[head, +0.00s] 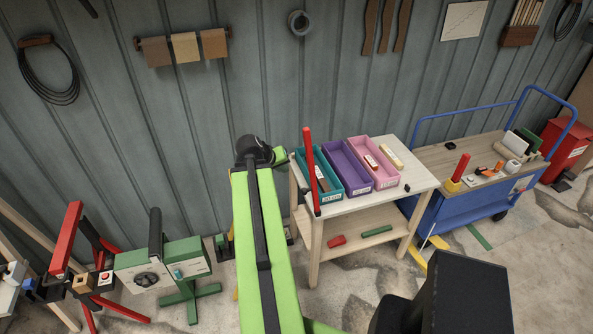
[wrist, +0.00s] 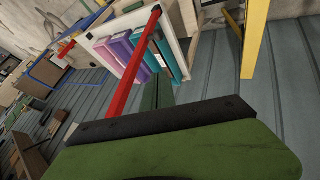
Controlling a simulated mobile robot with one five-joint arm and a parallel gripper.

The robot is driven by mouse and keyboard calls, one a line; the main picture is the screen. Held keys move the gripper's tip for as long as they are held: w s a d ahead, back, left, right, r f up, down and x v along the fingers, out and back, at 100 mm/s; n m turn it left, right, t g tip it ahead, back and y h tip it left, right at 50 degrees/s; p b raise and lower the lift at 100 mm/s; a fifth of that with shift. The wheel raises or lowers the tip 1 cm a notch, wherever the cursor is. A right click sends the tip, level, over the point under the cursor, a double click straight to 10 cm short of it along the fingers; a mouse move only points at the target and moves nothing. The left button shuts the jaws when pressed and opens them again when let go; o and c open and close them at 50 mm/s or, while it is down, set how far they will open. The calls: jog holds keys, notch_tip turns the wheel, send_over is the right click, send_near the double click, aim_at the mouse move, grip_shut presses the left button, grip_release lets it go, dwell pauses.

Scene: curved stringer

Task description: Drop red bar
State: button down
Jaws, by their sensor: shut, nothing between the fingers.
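A long, thin red bar (head: 309,165) rises at the front left corner of the white-topped table (head: 405,186), in front of the teal bin. In the wrist view the bar (wrist: 138,62) crosses the bins at a slant, and its near end meets the black edge of my gripper's green part in the picture. Whether its far end rests on the tabletop I cannot tell. My gripper (head: 274,155) is shut and empty, left of the bar in the head view. It fills the bottom of the wrist view (wrist: 160,122); its fingertips are not clearly seen.
Teal (head: 327,186), purple (head: 346,167) and pink (head: 381,178) bins stand on the table. A red piece (head: 336,241) and a green piece (head: 376,231) lie on its lower shelf. A blue cart (head: 455,215) stands right; a red stand (head: 66,238) and green machine (head: 160,266) stand left.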

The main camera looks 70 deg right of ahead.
jog(key=s+d+f+b, duration=0.4)
jog(key=d+f+b, duration=0.2)
jog(key=d, duration=0.2)
jog(key=shift+d+f, duration=0.2)
jog(key=shift+f, duration=0.2)
jog(key=shift+s+a, duration=0.1)
jog(key=shift+r, duration=0.1)
